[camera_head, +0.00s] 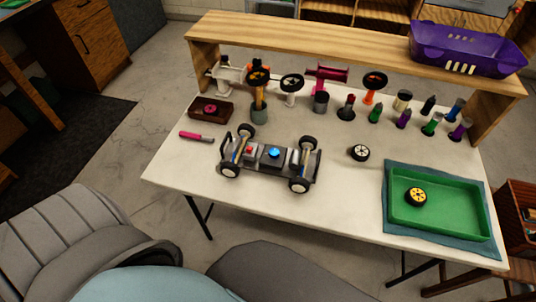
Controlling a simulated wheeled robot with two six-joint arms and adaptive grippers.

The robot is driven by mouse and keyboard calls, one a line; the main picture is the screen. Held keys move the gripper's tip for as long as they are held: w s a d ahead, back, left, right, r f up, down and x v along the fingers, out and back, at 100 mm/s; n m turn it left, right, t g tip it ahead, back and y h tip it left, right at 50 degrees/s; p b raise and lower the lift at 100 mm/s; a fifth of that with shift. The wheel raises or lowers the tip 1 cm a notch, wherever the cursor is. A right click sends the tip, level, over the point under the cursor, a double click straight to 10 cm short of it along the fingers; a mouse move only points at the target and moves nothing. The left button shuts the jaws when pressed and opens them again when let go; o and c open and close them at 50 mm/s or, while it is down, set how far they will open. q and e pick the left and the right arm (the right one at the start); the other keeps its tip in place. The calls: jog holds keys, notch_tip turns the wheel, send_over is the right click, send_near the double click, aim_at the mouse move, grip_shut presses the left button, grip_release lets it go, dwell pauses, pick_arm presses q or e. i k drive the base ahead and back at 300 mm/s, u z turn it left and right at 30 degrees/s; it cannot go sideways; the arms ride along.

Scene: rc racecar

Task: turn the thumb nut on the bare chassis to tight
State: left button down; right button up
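The bare chassis (262,168) stands on its wheels on the white table, left of the middle. A round blue knob (273,152), which looks like the thumb nut, sits on its top near the centre. A smaller red part (250,150) sits to the left of it on the chassis. How tight the nut is cannot be told at this size. Neither of my grippers is in view, and nothing touches the chassis.
A loose wheel (360,153) lies right of the chassis. A green tray (440,226) holds a yellow-hubbed wheel (415,197). A pink-handled tool (196,136) lies left. Bottles and stands line the back under a wooden shelf (330,38) bearing a purple basket (440,45). The front table is clear.

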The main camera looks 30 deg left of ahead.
aim_at(274, 153)
jog(key=z, duration=2.3)
jog(key=k, duration=1.3)
jog(key=u, duration=1.75)
